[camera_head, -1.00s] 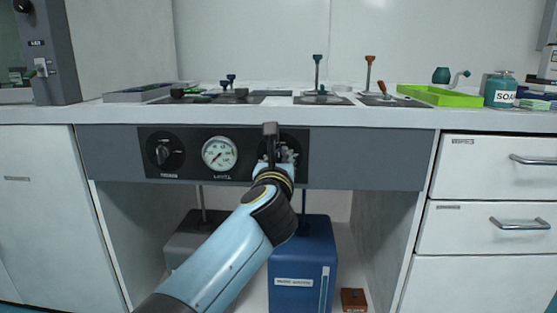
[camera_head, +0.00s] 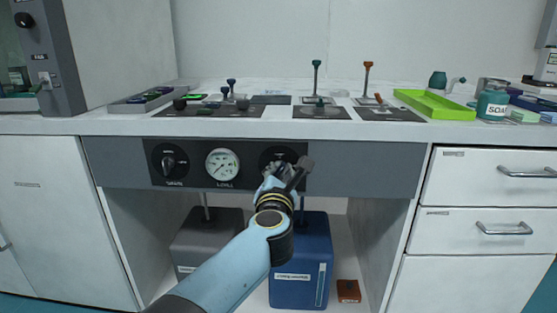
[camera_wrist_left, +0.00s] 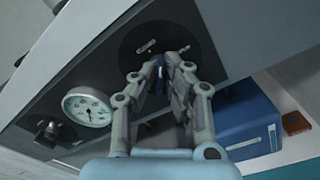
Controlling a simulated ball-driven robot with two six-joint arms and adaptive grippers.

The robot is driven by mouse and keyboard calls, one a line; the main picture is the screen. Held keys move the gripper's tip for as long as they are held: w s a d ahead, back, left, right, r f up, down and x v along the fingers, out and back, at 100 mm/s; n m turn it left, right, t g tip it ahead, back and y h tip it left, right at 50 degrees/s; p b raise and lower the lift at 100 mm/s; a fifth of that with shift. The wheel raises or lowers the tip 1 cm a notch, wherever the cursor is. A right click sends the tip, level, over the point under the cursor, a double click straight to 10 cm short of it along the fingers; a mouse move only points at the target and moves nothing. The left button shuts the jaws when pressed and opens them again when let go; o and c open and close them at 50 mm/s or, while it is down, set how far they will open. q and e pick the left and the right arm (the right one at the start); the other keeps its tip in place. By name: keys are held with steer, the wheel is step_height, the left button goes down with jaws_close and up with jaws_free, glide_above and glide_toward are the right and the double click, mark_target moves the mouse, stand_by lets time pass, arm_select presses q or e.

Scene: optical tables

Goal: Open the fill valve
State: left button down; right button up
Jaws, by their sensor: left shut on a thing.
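The round black valve dial (camera_head: 276,155) at the right end of the dark control panel is partly hidden behind my left gripper (camera_head: 285,172). In the left wrist view the same black dial (camera_wrist_left: 150,38) lies just beyond the fingers. There my left gripper (camera_wrist_left: 162,72) is shut on the dark valve knob (camera_wrist_left: 160,78), which shows between the fingertips. Its printed marks are too small to read. The white level gauge (camera_head: 222,164) sits left of it, and another black knob (camera_head: 169,162) is at the panel's left end.
Under the counter stand a grey tank (camera_head: 205,240), a blue tank (camera_head: 302,265) and a small brown box (camera_head: 348,291). The counter above holds fixtures, a lime green tray (camera_head: 435,104) and a soap bottle (camera_head: 492,104). White drawers (camera_head: 488,215) stand at right.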

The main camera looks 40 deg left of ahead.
arm_select(q)
steer(key=m+p, duration=0.3)
steer(key=shift+d+r+m, duration=0.1)
steer(key=shift+r+m, duration=0.05)
steer(key=shift+m, duration=0.25)
steer(key=m+p, duration=0.2)
steer(key=m, duration=0.1)
steer(key=shift+p, duration=0.35)
steer(key=shift+f+m+p, duration=0.15)
steer(key=shift+m+p, duration=0.4)
steer(key=shift+m, duration=0.4)
steer(key=shift+f+m+p, duration=0.15)
steer(key=shift+m+p, duration=0.35)
steer(key=shift+m, duration=0.45)
arm_select(e)
step_height(320, 180, up, 8)
steer(key=a, duration=0.1)
steer(key=shift+w+f, duration=0.15)
steer(key=shift+f, duration=0.05)
arm_select(q)
steer(key=shift+f, duration=0.1)
arm_select(e)
steer(key=shift+a, duration=0.1)
arm_select(q)
steer(key=c, duration=1.4)
jaws_free()
steer(key=shift+c, duration=0.2)
steer(key=v, duration=1.2)
